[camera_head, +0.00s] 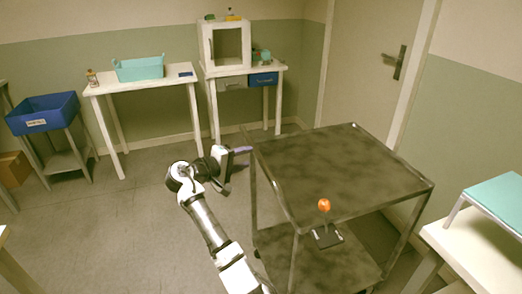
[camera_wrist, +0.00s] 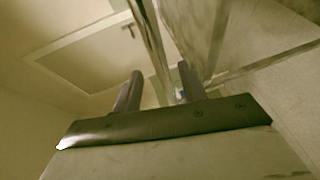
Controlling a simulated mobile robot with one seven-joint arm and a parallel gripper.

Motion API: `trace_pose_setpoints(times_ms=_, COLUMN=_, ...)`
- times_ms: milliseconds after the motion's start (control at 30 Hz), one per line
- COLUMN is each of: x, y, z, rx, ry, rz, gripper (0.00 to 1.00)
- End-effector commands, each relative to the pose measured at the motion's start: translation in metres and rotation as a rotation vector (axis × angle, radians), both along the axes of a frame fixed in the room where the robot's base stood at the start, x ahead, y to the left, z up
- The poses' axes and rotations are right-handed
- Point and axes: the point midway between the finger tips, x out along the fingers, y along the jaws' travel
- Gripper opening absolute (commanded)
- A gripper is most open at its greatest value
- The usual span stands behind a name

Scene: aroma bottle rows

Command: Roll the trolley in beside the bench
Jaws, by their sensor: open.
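The trolley (camera_head: 335,160) is a dark, mottled grey two-shelf cart on thin metal posts, standing right of centre in the head view. Its top is bare. An orange knob (camera_head: 324,205) on a black bracket shows at its near side; I cannot tell how it is fixed. My gripper (camera_head: 245,157) is open beside the trolley's far left corner. In the wrist view a shiny metal post (camera_wrist: 150,40) shows between the open fingers (camera_wrist: 160,75); contact cannot be told. A white bench (camera_head: 142,83) with a teal basket (camera_head: 139,68) stands against the back wall.
A white table (camera_head: 272,70) with a cabinet (camera_head: 225,44) and drawers stands right of the bench. A blue bin (camera_head: 42,114) on a stand is at left. A door (camera_head: 365,65) is behind the trolley.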

Motion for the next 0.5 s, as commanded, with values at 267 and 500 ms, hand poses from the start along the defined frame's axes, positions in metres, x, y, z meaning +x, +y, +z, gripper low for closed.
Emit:
trace_pose_setpoints(times_ms=267, x=0.035, y=-0.041, z=-0.008, rx=-0.001, ry=0.001, rz=-0.001, gripper=0.41)
trace_pose_setpoints(times_ms=500, x=0.050, y=-0.057, z=-0.013, rx=-0.001, ry=-0.001, rz=0.001, gripper=0.41)
